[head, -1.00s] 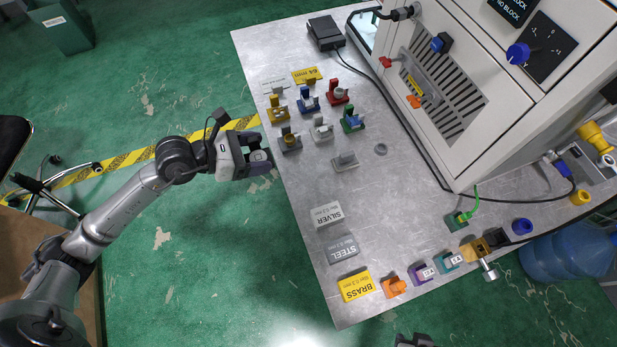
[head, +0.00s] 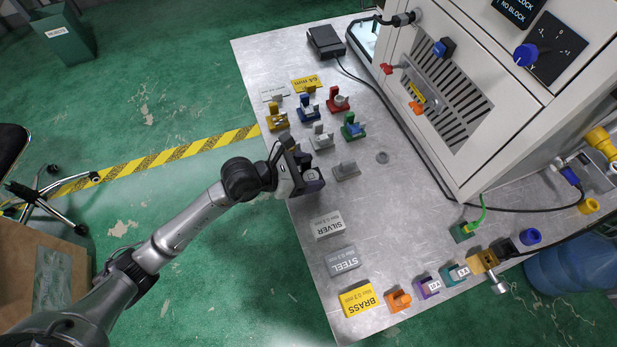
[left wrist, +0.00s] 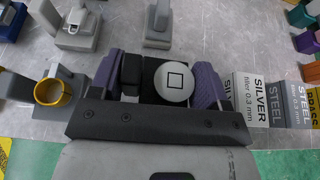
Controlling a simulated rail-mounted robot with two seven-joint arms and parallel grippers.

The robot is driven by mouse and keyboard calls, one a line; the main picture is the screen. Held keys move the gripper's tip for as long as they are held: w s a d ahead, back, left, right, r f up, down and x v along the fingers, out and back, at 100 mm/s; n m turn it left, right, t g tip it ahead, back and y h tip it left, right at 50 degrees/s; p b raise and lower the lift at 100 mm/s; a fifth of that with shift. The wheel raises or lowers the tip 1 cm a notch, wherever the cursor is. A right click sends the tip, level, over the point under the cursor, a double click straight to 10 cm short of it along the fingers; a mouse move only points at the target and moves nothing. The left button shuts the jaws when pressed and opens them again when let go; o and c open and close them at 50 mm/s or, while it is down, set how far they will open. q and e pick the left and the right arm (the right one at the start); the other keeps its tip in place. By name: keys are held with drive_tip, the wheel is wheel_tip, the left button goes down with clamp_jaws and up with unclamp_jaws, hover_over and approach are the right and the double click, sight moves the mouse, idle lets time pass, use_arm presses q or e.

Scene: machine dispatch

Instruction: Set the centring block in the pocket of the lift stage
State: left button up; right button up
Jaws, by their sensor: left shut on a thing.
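My left gripper (head: 312,180) is shut on a dark block with a round silver top, seemingly the centring block (left wrist: 174,83). The left wrist view shows a square outline on that top, with the purple finger pads on either side. The gripper is over the table's left edge, left of a low grey block with an upright tab (head: 346,170). I cannot make out for sure which thing is the lift stage or its pocket. My right gripper is not in view.
Coloured stands, including a red one (head: 338,99) and a green one (head: 353,126), are grouped beyond the gripper. SILVER (head: 327,224), STEEL and BRASS labels lie nearer. The machine cabinet (head: 450,100) bounds the right.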

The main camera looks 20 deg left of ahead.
sight(308, 179)
use_arm(q)
drive_tip(key=shift+f+b, duration=0.45)
drive_tip(key=shift+f, duration=1.15)
drive_tip(key=shift+f, duration=0.1)
drive_tip(key=o, duration=1)
drive_tip(key=shift+o, duration=0.2)
drive_tip(key=shift+s+r, duration=0.1)
drive_tip(key=shift+r, duration=0.1)
drive_tip(key=p+v, duration=0.2)
drive_tip(key=v, duration=0.9)
drive_tip(key=shift+s+a, duration=0.25)
drive_tip(key=shift+a, duration=0.1)
